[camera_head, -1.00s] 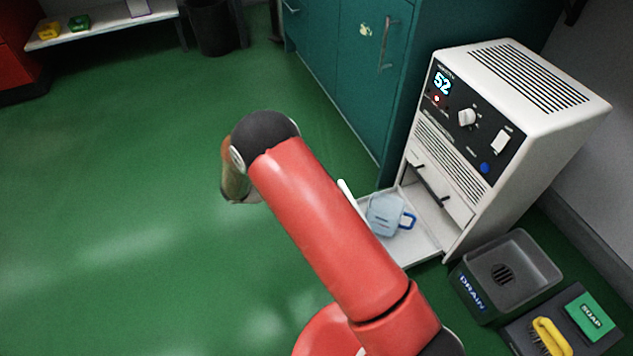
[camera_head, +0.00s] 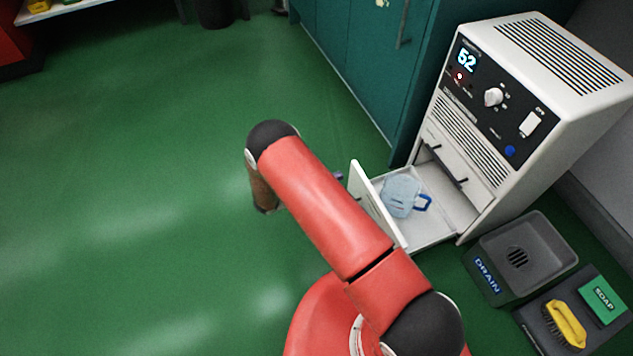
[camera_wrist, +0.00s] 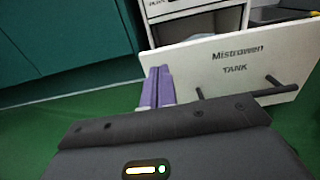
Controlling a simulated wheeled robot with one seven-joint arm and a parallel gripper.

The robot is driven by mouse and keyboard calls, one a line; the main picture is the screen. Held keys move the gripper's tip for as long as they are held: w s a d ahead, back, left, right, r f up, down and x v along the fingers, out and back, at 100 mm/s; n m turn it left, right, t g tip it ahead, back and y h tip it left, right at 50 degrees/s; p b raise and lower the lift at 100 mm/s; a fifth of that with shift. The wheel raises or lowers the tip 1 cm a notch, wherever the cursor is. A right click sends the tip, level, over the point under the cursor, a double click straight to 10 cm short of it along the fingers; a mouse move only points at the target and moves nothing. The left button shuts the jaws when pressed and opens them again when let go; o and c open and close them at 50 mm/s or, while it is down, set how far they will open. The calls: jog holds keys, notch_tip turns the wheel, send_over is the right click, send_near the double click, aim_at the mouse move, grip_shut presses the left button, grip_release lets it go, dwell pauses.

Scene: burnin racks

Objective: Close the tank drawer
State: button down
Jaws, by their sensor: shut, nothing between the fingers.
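The tank drawer stands pulled out from the bottom of the white machine, its front panel (camera_head: 376,207) upright in the head view. A clear bluish tank with a blue handle (camera_head: 402,194) sits inside it. In the wrist view the front panel (camera_wrist: 235,65) reads "TANK" and carries a dark bar handle (camera_wrist: 250,92). My gripper (camera_wrist: 157,84) shows there as two purple fingers, shut and empty, at the left end of the panel. I cannot tell whether they touch it. In the head view my arm hides most of the gripper.
The white machine (camera_head: 545,75) stands beside teal cabinets (camera_head: 365,60). A grey drain bin (camera_head: 520,255) and a dark tray with a yellow brush (camera_head: 566,322) and green soap box (camera_head: 603,298) lie right of the drawer. Green floor on the left is clear.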

aim_at(356, 170)
jog(key=shift+x, duration=2.1)
jog(key=shift+d, duration=0.15)
jog(key=b+x, duration=0.3)
jog(key=x, duration=1.8)
jog(key=shift+b, duration=0.35)
jog(key=shift+f, duration=0.1)
